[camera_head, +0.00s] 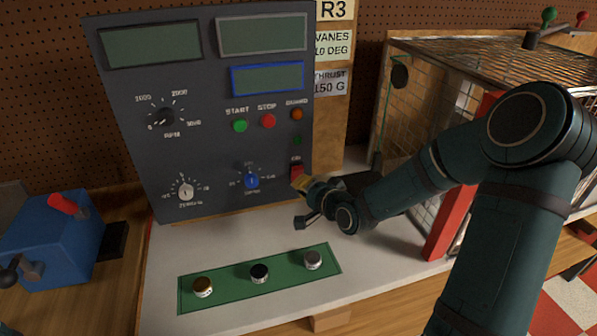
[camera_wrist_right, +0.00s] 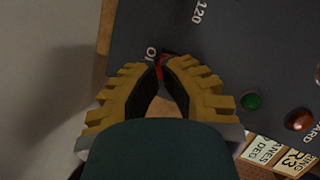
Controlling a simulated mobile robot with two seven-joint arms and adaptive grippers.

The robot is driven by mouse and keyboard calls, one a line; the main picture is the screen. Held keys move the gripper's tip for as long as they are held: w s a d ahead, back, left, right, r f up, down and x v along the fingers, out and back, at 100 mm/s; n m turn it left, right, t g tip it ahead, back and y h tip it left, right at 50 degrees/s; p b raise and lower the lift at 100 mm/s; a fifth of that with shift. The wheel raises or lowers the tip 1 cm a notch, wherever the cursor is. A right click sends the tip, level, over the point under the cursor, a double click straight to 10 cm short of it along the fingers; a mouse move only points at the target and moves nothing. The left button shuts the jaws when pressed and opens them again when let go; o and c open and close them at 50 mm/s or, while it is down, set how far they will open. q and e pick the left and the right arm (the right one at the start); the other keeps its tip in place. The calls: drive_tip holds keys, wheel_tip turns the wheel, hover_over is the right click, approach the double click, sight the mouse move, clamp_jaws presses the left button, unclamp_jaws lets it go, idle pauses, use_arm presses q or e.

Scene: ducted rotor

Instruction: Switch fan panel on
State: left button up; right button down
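The dark grey fan panel (camera_head: 215,150) stands upright at the back of the white bench. Its small red switch (camera_head: 297,172) is at the lower right, under an "ON" label. In the right wrist view the switch (camera_wrist_right: 160,70) shows just ahead of the fingertips, partly hidden by them. My right gripper (camera_head: 299,184) is at the switch, its yellow fingertips just below it in the head view. Its fingers (camera_wrist_right: 161,72) converge at the tips and look shut, with nothing held. I cannot tell whether they touch the switch.
A green start button (camera_head: 240,126), a red stop button (camera_head: 268,121) and an orange guard lamp (camera_head: 297,114) sit above. A blue knob (camera_head: 251,181) is left of the switch. A green mat (camera_head: 232,281) with several knobs lies in front. A wire cage (camera_head: 480,60) stands right.

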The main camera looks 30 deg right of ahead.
drive_tip(key=shift+w, duration=0.1)
idle(0.7)
drive_tip(key=shift+w+d+r, duration=0.1)
drive_tip(key=shift+w+r, duration=0.1)
drive_tip(key=shift+w, duration=0.1)
drive_tip(key=shift+w+d+r+p, duration=0.1)
drive_tip(key=shift+w+r+p, duration=0.1)
drive_tip(key=shift+w+p, duration=0.15)
idle(0.8)
drive_tip(key=shift+s+f, duration=0.1)
idle(0.3)
drive_tip(key=shift+s+a+f, duration=0.2)
drive_tip(key=shift+s+f, duration=0.1)
drive_tip(key=shift+s, duration=0.35)
drive_tip(key=shift+s+a+f+b, duration=0.2)
drive_tip(key=shift+s+f+b, duration=0.15)
drive_tip(key=shift+s, duration=0.4)
drive_tip(key=shift+s+a+f+b, duration=0.2)
drive_tip(key=shift+s+f, duration=0.15)
drive_tip(key=shift+s, duration=0.35)
drive_tip(key=shift+s+a+f+b, duration=0.15)
drive_tip(key=shift+s+f+b, duration=0.2)
drive_tip(key=shift+s, duration=0.4)
